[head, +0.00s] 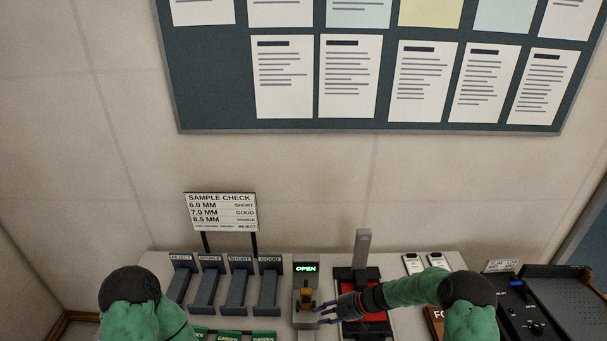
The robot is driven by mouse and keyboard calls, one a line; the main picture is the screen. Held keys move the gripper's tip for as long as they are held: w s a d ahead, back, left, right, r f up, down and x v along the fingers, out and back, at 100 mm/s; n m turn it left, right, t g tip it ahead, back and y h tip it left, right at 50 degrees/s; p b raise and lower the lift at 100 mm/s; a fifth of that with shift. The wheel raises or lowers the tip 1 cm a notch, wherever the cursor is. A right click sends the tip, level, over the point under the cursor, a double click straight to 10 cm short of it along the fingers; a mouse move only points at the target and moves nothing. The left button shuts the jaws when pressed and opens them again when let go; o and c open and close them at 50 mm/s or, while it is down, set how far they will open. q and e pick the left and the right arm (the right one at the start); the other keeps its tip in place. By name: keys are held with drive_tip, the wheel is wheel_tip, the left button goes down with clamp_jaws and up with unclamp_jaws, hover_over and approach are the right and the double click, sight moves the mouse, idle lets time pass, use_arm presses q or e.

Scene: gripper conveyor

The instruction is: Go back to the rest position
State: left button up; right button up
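My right arm (420,290) is green and reaches in from the lower right. Its dark gripper (322,314) points left over the front of the bench, its fingers apart with nothing seen between them. The fingertips are just right of a small yellow-and-dark piece (307,297) in a grey fixture under a lit "OPEN" sign (306,268). Whether they touch the fixture cannot be told. My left arm (140,315) shows as a green link with a dark joint at the lower left; its gripper is out of the picture.
Several grey chutes (238,290) with labels stand left of the fixture. A red-and-black press-like stand (363,250) rises behind my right gripper. A sample check sign (222,212) stands at the back. A dark control panel (516,310) is at the right.

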drive_tip(key=s+d+f+m+g+h, duration=0.1)
drive_tip(key=s+d+f+m+h, duration=0.15)
drive_tip(key=s+m, duration=0.65)
drive_tip(key=s+d+f+m+h, duration=0.15)
drive_tip(key=s+f+m, duration=0.35)
drive_tip(key=s, duration=0.8)
drive_tip(key=s+d+f+m+g+h, duration=0.1)
drive_tip(key=s+f+m+h, duration=0.1)
drive_tip(key=s+m, duration=0.75)
wheel_tip(320, 180, down, 21)
drive_tip(key=a+n+b, duration=0.2)
drive_tip(key=b, duration=2)
drive_tip(key=shift+w, duration=0.2)
drive_tip(key=shift+r, duration=0.1)
drive_tip(key=shift+a, duration=0.1)
